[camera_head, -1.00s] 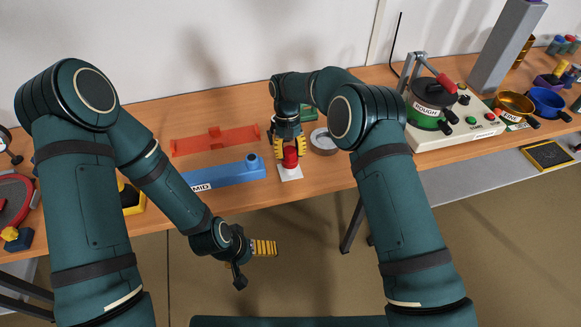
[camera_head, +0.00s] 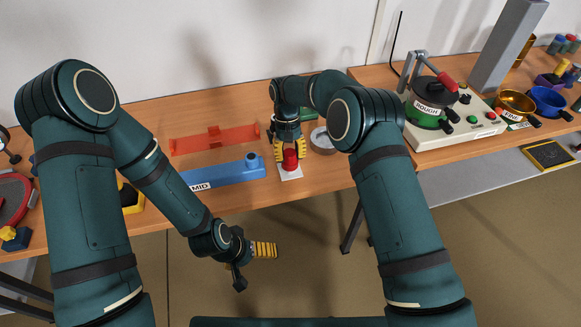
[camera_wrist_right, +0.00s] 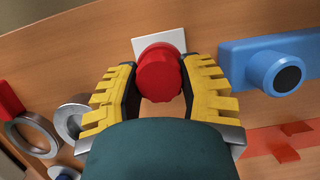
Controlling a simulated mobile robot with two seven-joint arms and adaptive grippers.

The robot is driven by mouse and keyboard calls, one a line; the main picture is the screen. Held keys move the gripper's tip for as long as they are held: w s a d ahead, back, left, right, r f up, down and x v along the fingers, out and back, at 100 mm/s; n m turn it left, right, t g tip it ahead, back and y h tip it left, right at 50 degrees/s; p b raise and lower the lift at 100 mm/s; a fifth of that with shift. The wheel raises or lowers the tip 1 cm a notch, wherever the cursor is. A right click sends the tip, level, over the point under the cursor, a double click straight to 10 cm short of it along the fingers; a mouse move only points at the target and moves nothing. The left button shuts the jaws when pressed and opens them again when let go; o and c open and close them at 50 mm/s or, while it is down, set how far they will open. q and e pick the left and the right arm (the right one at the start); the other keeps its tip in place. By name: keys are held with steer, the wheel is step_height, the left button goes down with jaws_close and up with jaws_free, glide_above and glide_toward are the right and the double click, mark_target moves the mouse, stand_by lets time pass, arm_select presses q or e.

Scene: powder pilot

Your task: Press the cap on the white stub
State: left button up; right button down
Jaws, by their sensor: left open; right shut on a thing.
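A red cap (camera_head: 290,159) sits over a white square plate (camera_head: 291,175) near the table's front edge. My right gripper (camera_head: 291,149) points down with its yellow fingers shut around the cap. In the right wrist view the red cap (camera_wrist_right: 159,73) lies between the yellow fingers (camera_wrist_right: 160,85), with the white plate (camera_wrist_right: 160,42) beyond it. The white stub is not visible; I cannot tell whether the cap touches it. My left gripper (camera_head: 264,250) is open and empty, out in front of the table.
A blue MID block (camera_head: 228,174) with a round knob stands left of the cap, and a red rail (camera_head: 214,139) lies behind it. A grey ring (camera_head: 322,141) is to the right. A pale machine (camera_head: 460,128) with a green ROUGH jar (camera_head: 427,112) stands further right.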

mark_target(290, 156)
steer(key=shift+f, duration=0.55)
stand_by(0.4)
steer(key=shift+c, duration=2.3)
jaws_free()
steer(key=shift+c, duration=1.4)
steer(key=shift+r+p, duration=1.8)
steer(key=shift+r, duration=1.75)
